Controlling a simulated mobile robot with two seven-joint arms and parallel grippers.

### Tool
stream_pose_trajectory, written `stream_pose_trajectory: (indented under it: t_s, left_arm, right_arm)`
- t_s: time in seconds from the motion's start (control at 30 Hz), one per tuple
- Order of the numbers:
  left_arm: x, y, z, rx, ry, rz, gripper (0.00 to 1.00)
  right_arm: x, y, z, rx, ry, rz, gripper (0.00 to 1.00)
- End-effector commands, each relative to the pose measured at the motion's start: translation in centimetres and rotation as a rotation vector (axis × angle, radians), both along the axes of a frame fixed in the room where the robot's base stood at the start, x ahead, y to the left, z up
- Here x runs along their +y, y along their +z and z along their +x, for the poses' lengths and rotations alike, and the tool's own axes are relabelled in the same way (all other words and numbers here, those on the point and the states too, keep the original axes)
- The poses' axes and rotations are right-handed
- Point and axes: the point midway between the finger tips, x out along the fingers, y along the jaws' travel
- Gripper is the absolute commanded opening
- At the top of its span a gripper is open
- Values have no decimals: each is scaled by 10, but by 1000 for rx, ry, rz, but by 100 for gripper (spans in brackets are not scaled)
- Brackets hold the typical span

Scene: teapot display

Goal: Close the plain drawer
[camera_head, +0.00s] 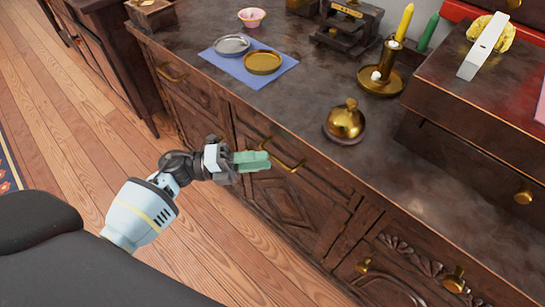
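A dark wooden cabinet (205,97) has a drawer with a long brass pull handle (283,158) at its middle; this may be the plain drawer (320,178). Its front looks roughly level with the cabinet face; I cannot tell whether a small gap remains. My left gripper (254,161) is at the handle's left end, with its green fingers close together and nothing visible between them. Whether the fingers touch the drawer front is unclear. My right gripper is not in view.
On the cabinet top are a brass bell (345,122), a candle holder (381,80), a blue cloth (227,63) with two small plates, and a pink bowl (251,17). A wooden box (480,85) stands right. Wooden floor (75,130) is open at left.

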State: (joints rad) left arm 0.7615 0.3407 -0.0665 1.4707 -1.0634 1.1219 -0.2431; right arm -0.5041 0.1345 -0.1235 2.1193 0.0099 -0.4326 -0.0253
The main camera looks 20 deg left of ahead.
Motion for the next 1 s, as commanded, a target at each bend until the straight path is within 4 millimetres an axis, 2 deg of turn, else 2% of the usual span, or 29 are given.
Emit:
stream_pose_trajectory:
  t_s: [0.1, 0.3, 0.83, 1.0]
  left_arm:
    - [15, -3, -7, 1, 0, 2, 30]
    - [25, -3, -11, 0, 1, 0, 30]
    - [25, -4, -12, 2, 2, -3, 30]
    - [21, -17, -25, 81, 79, -79, 30]
  right_arm:
    - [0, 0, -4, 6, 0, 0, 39]
    - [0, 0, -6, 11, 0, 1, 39]
    - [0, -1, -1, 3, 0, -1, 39]
    - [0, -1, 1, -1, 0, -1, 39]
